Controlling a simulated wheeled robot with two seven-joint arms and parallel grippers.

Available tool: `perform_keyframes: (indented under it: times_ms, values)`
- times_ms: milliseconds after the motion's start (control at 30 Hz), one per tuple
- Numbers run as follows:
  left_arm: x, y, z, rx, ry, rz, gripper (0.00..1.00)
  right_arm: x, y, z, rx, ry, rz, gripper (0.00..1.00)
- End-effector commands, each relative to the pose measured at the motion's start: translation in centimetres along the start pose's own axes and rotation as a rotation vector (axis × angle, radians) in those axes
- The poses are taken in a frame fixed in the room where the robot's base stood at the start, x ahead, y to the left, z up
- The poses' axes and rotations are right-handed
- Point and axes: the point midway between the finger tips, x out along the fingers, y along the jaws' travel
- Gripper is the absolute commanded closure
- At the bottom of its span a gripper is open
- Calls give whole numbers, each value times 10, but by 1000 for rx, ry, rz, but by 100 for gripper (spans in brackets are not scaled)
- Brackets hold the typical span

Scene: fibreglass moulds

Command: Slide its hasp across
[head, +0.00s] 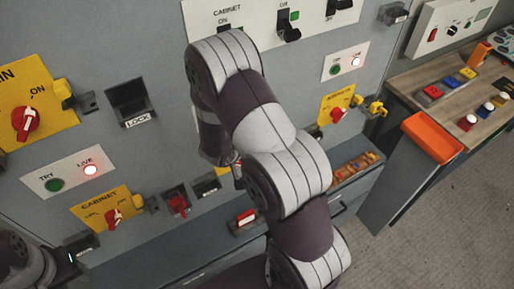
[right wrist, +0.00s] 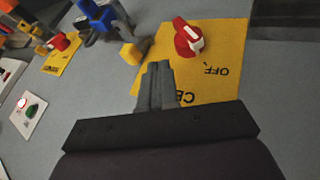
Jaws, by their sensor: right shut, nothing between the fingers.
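In the right wrist view my right gripper (right wrist: 158,70) is shut and empty. Its fingertips are over the edge of a yellow plate (right wrist: 215,75) with a red rotary switch (right wrist: 187,38) and upside-down "OFF" lettering. A yellow hasp block (right wrist: 133,52) is at the plate's edge, just beyond and left of the fingertips; I cannot tell if they touch. In the head view my right arm hides most of that plate and the gripper. Other yellow hasp blocks show beside the main switch (head: 63,90) and the lower cabinet switch (head: 137,204).
A blue part (right wrist: 97,15) on a dark bracket is near the hasp in the wrist view. A ledge (head: 150,250) runs below the grey panel. A workbench (head: 450,110) with an orange tray (head: 432,138) stands at the right, with bare floor in front.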

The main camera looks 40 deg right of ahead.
Motion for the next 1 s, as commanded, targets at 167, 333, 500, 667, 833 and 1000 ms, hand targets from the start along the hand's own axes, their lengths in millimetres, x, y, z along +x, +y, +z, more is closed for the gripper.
perform_keyframes:
  times_ms: [167, 333, 500, 667, 833, 1000]
  values:
    - [0, 0, 0, 0, 0, 0, 57, 39, 0, 1, 1, -3, 1, 100]
    - [-9, 0, -1, 0, 0, 0, 57, 54, 21, -1, 4, -1, 1, 100]
    - [-13, 0, -2, 0, 0, 0, 57, 61, 34, 0, 2, -1, 0, 100]
    - [-13, 0, -2, 0, 0, 0, 57, 64, 35, 0, 0, 1, -1, 100]
    - [-12, 0, -2, 0, 0, 0, 57, 64, 35, 0, 0, 1, -1, 100]
    - [-16, 0, -2, 0, 0, 0, 57, 70, 50, -1, 4, -1, 1, 100]
